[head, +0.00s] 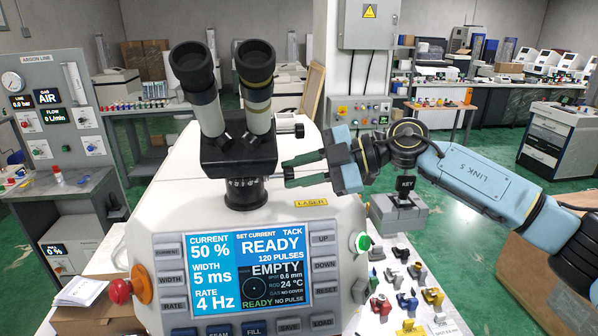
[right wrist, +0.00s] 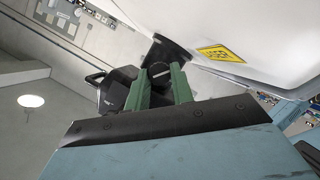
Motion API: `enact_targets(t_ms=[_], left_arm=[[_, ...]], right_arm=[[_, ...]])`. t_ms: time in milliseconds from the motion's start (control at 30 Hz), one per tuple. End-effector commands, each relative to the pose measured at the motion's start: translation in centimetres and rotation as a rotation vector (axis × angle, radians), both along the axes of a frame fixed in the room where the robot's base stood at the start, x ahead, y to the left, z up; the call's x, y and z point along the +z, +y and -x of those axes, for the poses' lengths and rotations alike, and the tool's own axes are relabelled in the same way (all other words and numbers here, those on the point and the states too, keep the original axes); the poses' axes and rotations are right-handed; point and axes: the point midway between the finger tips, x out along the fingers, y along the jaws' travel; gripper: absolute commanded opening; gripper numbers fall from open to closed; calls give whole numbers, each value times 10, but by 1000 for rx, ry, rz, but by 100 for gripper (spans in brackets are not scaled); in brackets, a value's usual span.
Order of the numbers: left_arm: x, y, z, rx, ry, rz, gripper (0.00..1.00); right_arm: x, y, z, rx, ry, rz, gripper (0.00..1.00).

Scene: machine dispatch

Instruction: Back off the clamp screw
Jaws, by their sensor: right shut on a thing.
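The laser welder (head: 170,205) has a black twin-eyepiece microscope head (head: 238,155) on top, with a ribbed black collar (head: 245,195) below it. My right gripper (head: 288,172) reaches in from the right, its two fingers level with the lower part of the head. In the right wrist view the green fingers (right wrist: 166,84) close on a small dark round part with a pale slot, which looks like the clamp screw (right wrist: 158,69), in front of the black collar. The fingers hide part of it, and its turn angle is hard to read. My left gripper is out of view.
The control panel (head: 250,275) reads READY and EMPTY. A grey block marked KEY (head: 400,213) and several small coloured parts (head: 405,290) occupy the bench at right, under my arm.

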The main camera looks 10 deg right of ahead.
Motion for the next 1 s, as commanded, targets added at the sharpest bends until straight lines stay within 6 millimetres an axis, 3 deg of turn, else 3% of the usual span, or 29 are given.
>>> enact_targets(t_ms=[167, 200, 367, 733, 1000], left_arm=[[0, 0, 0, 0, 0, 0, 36], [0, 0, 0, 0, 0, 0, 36], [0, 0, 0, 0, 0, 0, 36], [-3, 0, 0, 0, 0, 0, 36], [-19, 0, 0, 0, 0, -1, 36]], right_arm=[[1, 0, 0, 1, 0, -1, 1], [1, 0, 0, 1, 0, -1, 26], [1, 0, 0, 1, 0, -1, 46], [2, -7, 1, -1, 1, 1, 46], [16, -55, 12, -5, -1, 1, 46]])
